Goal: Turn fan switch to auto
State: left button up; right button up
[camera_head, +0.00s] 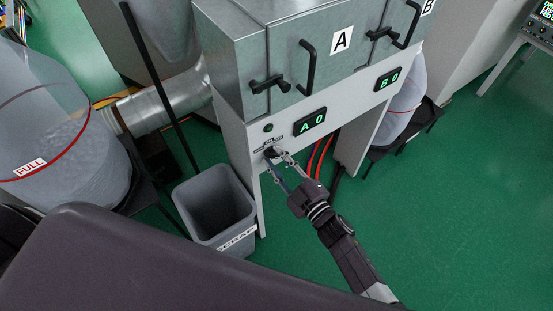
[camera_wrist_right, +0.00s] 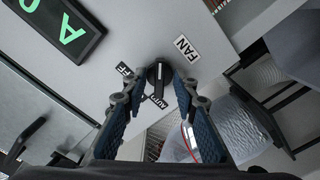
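The fan switch is a small black rotary knob (camera_head: 269,153) on the grey front panel of the cabinet, below the display reading A0. In the right wrist view the knob (camera_wrist_right: 159,74) has labels FAN (camera_wrist_right: 187,48) and AUTO (camera_wrist_right: 157,102) around it, plus a partly covered label at its left. A pale line shows on the knob. My right gripper (camera_head: 277,160) is at the panel, its two fingers (camera_wrist_right: 159,80) on either side of the knob with small gaps seeming to remain. I cannot tell whether they touch it. My left gripper is not in view.
A grey SCRAP bin (camera_head: 214,200) stands below and left of the switch. A large clear bag marked FULL (camera_head: 55,130) and a metal duct (camera_head: 165,103) are at the left. Cabinet doors with black handles (camera_head: 307,68) are above. Green floor is open at the right.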

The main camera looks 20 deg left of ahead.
jog(key=v, duration=1.2)
jog(key=s+d+f+m+g+h, duration=0.1)
jog(key=s+d+f+m+h, duration=0.15)
jog(key=d+f, duration=0.5)
jog(key=s+d+f+m+h, duration=0.1)
jog(key=d+f+m+h, duration=0.3)
jog(key=f, duration=0.6)
jog(key=s+d+f+m+g+h, duration=0.1)
jog(key=d+f+m+h, duration=0.2)
jog(key=d+f, duration=0.45)
jog(key=s+d+f+m+g+h, duration=0.1)
jog(key=s+f, duration=0.4)
jog(key=s, duration=0.5)
jog(key=s+d+f+m+g+h, duration=0.2)
jog(key=s+d+f+m+g, duration=0.2)
jog(key=s, duration=0.6)
jog(key=s+d+f+m+g+h, duration=0.1)
jog(key=s+d+f+m+g, duration=0.1)
jog(key=s+f, duration=0.6)
jog(key=s+d+g, duration=0.1)
jog(key=s+d, duration=0.1)
jog(key=s, duration=0.1)
jog(key=shift+d+f+h, duration=0.2)
jog(key=shift+d+h, duration=0.15)
jog(key=shift+d, duration=0.05)
